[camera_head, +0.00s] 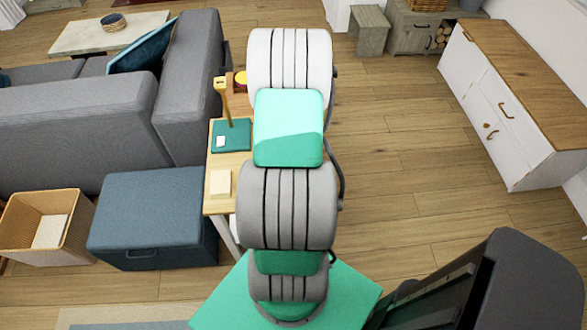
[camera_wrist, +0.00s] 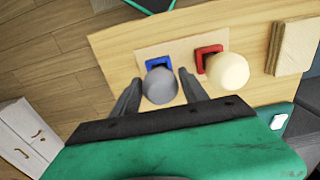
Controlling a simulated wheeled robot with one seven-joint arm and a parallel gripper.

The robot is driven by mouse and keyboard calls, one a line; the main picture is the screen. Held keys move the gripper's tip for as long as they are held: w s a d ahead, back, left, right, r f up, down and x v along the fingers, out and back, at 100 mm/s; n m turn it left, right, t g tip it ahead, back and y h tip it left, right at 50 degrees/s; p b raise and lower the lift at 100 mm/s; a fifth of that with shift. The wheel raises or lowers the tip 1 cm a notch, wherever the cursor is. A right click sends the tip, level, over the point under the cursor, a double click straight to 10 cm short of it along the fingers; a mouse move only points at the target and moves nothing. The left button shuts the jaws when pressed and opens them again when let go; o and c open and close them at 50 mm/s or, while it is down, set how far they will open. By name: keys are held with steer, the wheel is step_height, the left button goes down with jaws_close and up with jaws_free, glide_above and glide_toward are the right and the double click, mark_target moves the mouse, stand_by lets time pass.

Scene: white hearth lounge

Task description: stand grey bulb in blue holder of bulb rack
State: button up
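The grey bulb (camera_wrist: 160,86) shows in the wrist view between the two fingers of my gripper (camera_wrist: 160,76), which close against its sides. The blue holder (camera_wrist: 153,65) is directly behind the bulb, which covers part of it. I cannot tell how deep the bulb's base sits in the holder. The bulb rack (camera_wrist: 185,48) is a pale wooden board on a wooden table. Its red holder (camera_wrist: 204,51) has a cream bulb (camera_wrist: 228,71) in it. In the head view my arm hides the gripper, the rack and the grey bulb.
In the head view the side table (camera_head: 217,206) stands beside a grey sofa (camera_head: 195,85) and a blue ottoman (camera_head: 150,212). Open floor (camera_head: 400,190) lies to the right, before a white cabinet (camera_head: 500,110).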

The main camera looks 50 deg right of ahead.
steer(key=shift+o, duration=1.1)
step_height(320, 180, up, 12)
steer(key=shift+r+b, duration=0.1)
steer(key=shift+b, duration=0.3)
steer(key=w+a+r+n+t, duration=0.1)
steer(key=w+a+r+n, duration=0.3)
steer(key=a, duration=0.7)
steer(key=w+a+r+n+t, duration=0.1)
steer(key=w+a+r+n, duration=0.2)
steer(key=w+a+r, duration=0.6)
steer(key=s+a+n+t, duration=0.1)
steer(key=s+a+n, duration=0.2)
steer(key=a, duration=0.9)
steer(key=s, duration=0.3)
steer(key=shift+r, duration=0.3)
steer(key=shift+c, duration=0.5)
